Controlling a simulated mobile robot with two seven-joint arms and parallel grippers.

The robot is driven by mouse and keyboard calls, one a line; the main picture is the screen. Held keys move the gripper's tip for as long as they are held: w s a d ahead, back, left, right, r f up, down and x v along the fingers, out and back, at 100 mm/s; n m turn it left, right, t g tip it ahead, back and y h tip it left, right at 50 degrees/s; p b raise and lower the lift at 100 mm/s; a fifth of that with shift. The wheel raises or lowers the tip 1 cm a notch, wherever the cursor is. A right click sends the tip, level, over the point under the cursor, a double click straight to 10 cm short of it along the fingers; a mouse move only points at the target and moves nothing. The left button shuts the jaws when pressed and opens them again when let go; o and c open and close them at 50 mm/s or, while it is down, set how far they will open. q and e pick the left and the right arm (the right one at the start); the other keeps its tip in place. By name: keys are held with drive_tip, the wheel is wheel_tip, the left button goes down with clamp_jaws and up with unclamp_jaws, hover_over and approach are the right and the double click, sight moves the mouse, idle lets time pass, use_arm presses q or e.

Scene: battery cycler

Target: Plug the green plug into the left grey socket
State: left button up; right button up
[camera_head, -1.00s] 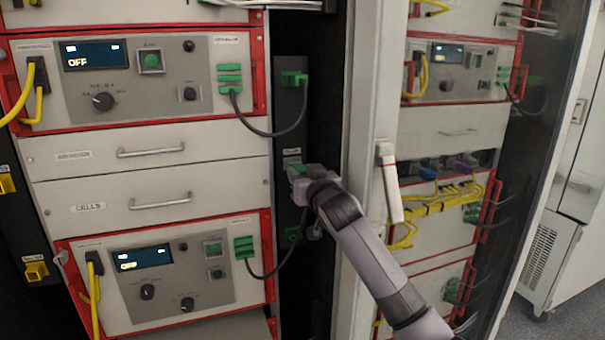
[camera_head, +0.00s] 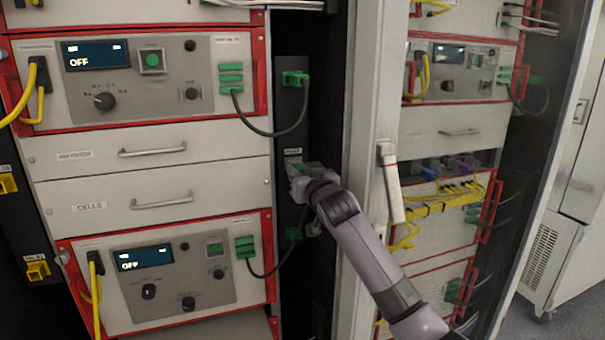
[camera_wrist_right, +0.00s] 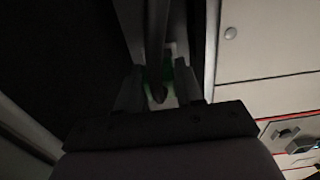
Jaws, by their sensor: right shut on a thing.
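My right gripper (camera_head: 297,183) is at the dark vertical strip to the right of the drawers, just below a small label. In the right wrist view its fingers (camera_wrist_right: 161,92) are shut on the green plug (camera_wrist_right: 154,97), which shows only in part between them. A small green patch of the plug (camera_head: 297,169) also shows at the gripper in the head view. A light grey piece, probably the grey socket (camera_head: 291,161), shows just above the gripper. The gripper hides most of it, so I cannot tell whether the plug is in it. My left gripper is not in view.
Another green plug (camera_head: 294,78) with a dark cable sits higher on the strip. A green connector (camera_head: 293,233) is below the gripper. A dark cable (camera_head: 275,274) runs from the lower unit up towards the gripper. A white cabinet post (camera_head: 372,110) stands close on the right.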

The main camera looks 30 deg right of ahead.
drive_tip(key=shift+w, duration=0.15)
drive_tip(key=o, duration=0.9)
drive_tip(key=shift+b+v, duration=0.6)
drive_tip(key=shift+v, duration=3.05)
